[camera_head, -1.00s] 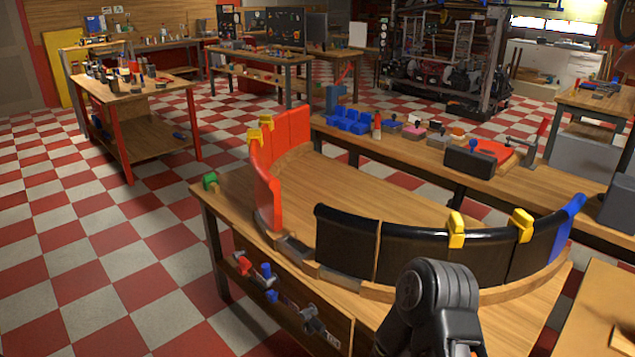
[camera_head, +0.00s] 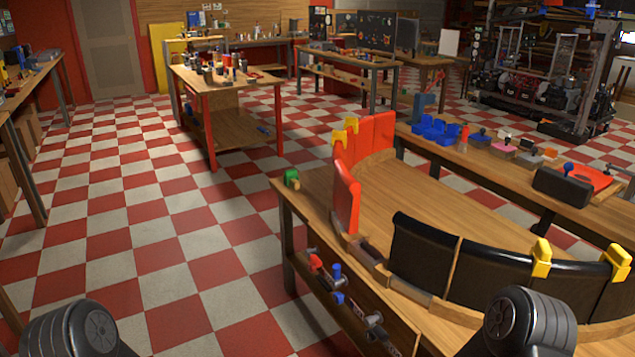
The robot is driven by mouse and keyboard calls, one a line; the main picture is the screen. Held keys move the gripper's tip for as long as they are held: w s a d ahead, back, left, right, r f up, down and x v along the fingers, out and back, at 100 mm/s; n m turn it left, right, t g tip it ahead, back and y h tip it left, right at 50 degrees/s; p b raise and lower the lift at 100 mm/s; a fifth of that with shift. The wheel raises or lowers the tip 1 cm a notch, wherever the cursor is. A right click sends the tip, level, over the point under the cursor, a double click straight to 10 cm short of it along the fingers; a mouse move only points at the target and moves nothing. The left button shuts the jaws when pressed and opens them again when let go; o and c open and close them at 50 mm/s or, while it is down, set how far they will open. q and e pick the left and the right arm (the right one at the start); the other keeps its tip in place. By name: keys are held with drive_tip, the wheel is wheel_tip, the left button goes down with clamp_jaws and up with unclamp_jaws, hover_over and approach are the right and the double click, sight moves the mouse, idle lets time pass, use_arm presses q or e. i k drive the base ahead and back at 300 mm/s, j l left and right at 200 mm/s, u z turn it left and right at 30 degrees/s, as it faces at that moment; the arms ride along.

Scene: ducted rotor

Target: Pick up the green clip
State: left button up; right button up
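The green clip (camera_head: 291,178) sits on the far left corner of the wooden workbench (camera_head: 318,197), left of the red curved panels (camera_head: 347,195). It is small and stands apart from the panels. Dark rounded parts of my two arms show at the bottom left and bottom right of the head view. Neither gripper is in view, and nothing of mine is near the clip.
Yellow clips (camera_head: 541,258) sit on the black curved panels (camera_head: 424,252) and on the red ones. Tools hang on the bench's front side. A side table (camera_head: 226,75) stands beyond. Checkered floor (camera_head: 190,230) is free left of the bench.

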sight(290, 173)
drive_tip(key=i+z, duration=0.1)
drive_tip(key=z, duration=0.3)
drive_tip(key=j+z, duration=0.15)
drive_tip(key=z, duration=0.2)
drive_tip(key=i+j+z, duration=0.1)
drive_tip(key=z, duration=0.3)
drive_tip(key=i+j+z, duration=0.2)
drive_tip(key=j+z, duration=0.25)
drive_tip(key=j, duration=0.65)
drive_tip(key=j+z, duration=0.45)
drive_tip(key=j, duration=2.85)
drive_tip(key=i+z, duration=0.05)
drive_tip(key=i, duration=0.05)
